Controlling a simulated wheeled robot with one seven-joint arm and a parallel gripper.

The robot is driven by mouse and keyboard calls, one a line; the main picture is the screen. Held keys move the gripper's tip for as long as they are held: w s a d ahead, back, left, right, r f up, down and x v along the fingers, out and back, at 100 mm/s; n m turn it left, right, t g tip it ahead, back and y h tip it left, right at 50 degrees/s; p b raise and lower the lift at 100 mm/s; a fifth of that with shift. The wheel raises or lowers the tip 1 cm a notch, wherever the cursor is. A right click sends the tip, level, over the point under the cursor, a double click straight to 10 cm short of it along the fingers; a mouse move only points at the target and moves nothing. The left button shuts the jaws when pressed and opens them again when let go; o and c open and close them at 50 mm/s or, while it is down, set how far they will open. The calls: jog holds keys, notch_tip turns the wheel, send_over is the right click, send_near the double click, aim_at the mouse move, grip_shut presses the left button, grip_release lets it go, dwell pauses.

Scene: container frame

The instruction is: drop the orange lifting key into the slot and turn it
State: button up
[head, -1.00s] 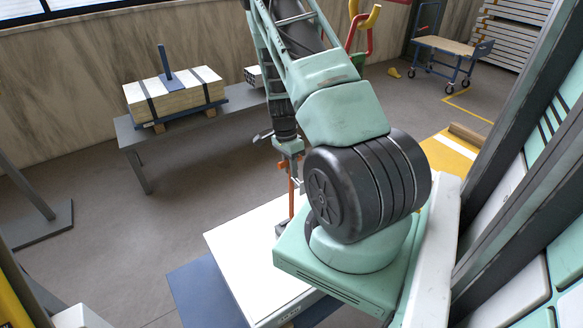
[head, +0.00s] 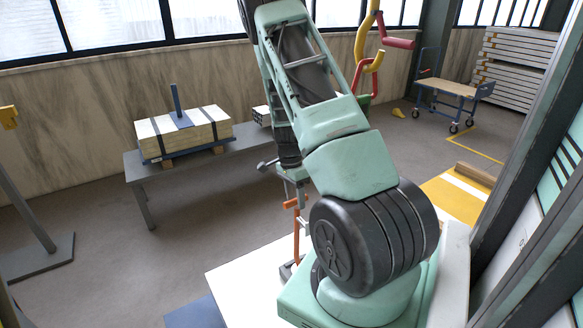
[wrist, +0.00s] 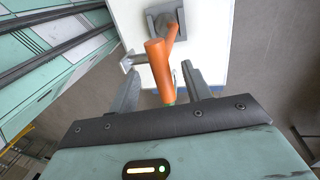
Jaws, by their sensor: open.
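The orange lifting key (head: 296,240) stands roughly upright, its thin shaft running down to a grey block (head: 287,270) on the white surface. I cannot tell whether its lower end is inside a slot. In the wrist view the key's thick handle (wrist: 159,70) shows between my two spread fingers, with the shaft reaching the dark grey block (wrist: 156,22) beyond. My gripper (wrist: 160,88) is open around the handle's near end in the picture; contact with either finger is not clear. In the head view my gripper (head: 294,178) is just above the key, partly hidden by my arm.
The white surface (head: 245,280) carries the block. A grey bench (head: 205,155) with a strapped stack (head: 185,132) stands at the back left. A cart (head: 450,92) is at the back right. Dark posts (head: 530,150) stand close on the right.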

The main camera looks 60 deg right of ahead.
jog(key=b+v, duration=0.3)
jog(key=v, duration=1)
jog(key=shift+r, duration=0.4)
jog(key=w+a+f+n+t+b, duration=0.15)
jog(key=a+n, duration=0.55)
jog(key=a, duration=0.8)
jog(key=w+a+n+b, duration=0.3)
jog(key=a+n, duration=0.5)
jog(key=a, duration=0.8)
jog(key=s+a+f+n+b, duration=0.3)
jog(key=s+a+n, duration=1.3)
jog(key=s+a, duration=0.1)
jog(key=shift+s+a+t+b, duration=0.3)
jog(key=shift+s+a+t, duration=0.1)
jog(key=shift+a, duration=0.3)
